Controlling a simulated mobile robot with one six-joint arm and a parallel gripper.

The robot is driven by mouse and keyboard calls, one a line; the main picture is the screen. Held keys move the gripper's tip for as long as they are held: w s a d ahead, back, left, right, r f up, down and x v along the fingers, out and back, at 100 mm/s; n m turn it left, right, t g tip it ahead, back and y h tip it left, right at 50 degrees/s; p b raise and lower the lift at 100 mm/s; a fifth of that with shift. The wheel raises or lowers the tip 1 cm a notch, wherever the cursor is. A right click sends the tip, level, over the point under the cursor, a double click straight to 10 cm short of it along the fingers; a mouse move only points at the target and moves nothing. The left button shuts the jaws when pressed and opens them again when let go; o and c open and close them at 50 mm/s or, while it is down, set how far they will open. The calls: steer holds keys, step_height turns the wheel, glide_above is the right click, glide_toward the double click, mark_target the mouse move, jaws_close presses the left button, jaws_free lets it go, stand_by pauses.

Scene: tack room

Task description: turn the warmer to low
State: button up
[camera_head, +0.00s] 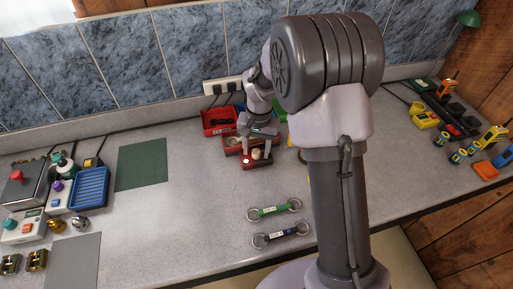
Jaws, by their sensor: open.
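A small red device (262,164) with a pale round knob (257,154) and a small bright spot on its front stands near the middle of the counter. It may be the warmer; its markings are too small to read. My gripper (251,148) points down over this device, open, with its fingers close to the knob. I cannot tell whether they touch it. My arm and gripper hide part of the device, and the knob's setting cannot be read.
A red bin (220,121) stands behind. A blue tray (90,189) and several devices are at left; yellow-and-black items (425,115) at right. The green mat (142,164) is bare.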

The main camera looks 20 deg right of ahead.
mark_target(259, 152)
step_height(259, 152, up, 17)
steer(key=p, duration=0.4)
steer(key=shift+s+d+r+p, duration=0.2)
steer(key=shift+d+p, duration=0.15)
steer(key=shift+p, duration=0.05)
steer(key=shift+s, duration=0.1)
